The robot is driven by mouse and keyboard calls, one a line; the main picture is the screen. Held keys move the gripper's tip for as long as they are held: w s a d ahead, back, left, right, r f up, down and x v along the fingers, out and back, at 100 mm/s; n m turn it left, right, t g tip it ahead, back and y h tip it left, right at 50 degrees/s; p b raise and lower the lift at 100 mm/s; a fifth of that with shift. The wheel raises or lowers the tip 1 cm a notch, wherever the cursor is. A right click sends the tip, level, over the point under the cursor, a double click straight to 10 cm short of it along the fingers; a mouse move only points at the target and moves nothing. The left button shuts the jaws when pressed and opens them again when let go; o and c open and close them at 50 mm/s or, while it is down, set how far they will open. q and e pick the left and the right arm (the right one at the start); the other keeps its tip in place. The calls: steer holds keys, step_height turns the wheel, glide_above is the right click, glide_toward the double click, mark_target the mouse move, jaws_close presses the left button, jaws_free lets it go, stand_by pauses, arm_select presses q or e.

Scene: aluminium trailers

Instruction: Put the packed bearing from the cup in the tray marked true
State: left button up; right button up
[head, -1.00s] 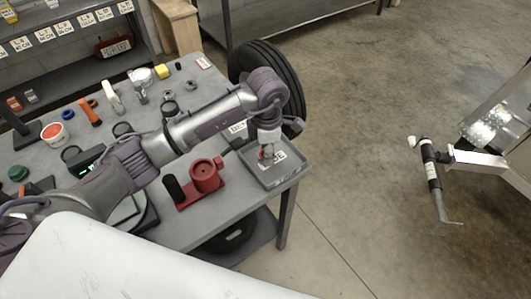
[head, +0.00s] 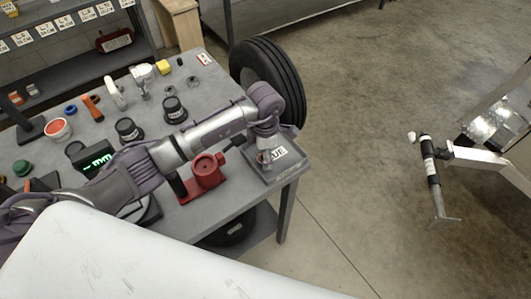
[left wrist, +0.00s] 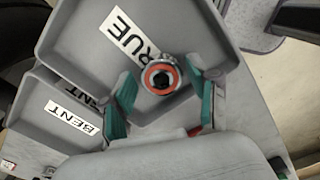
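The tray marked TRUE (head: 289,170) sits at the right corner of the workbench, partly hidden by my left arm in the head view. In the left wrist view, the tray (left wrist: 190,30) lies under my left gripper (left wrist: 163,103). The bearing (left wrist: 160,76), a round piece with an orange-red ring and a dark centre, is over the end of the TRUE label. Its ring appears between the green-padded fingers, with a gap on both sides. The left gripper looks open. It also shows over the tray in the head view (head: 265,162). My right gripper is not in view.
A red cup-shaped fixture (head: 207,168) stands just left of the tray. A tray marked BENT (left wrist: 35,100) adjoins the TRUE tray. Dark jars (head: 174,108), a white tub (head: 57,130) and a display (head: 97,158) crowd the bench. A tyre (head: 270,75) stands behind it.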

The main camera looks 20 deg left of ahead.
arm_select(q)
steer(key=shift+o, duration=0.2)
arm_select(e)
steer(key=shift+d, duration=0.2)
arm_select(q)
steer(key=shift+r, duration=0.1)
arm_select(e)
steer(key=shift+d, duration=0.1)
arm_select(q)
steer(key=shift+r, duration=0.2)
step_height(320, 180, up, 12)
steer(key=b, duration=0.3)
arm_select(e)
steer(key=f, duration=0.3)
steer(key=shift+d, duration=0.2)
arm_select(q)
steer(key=shift+f, duration=0.15)
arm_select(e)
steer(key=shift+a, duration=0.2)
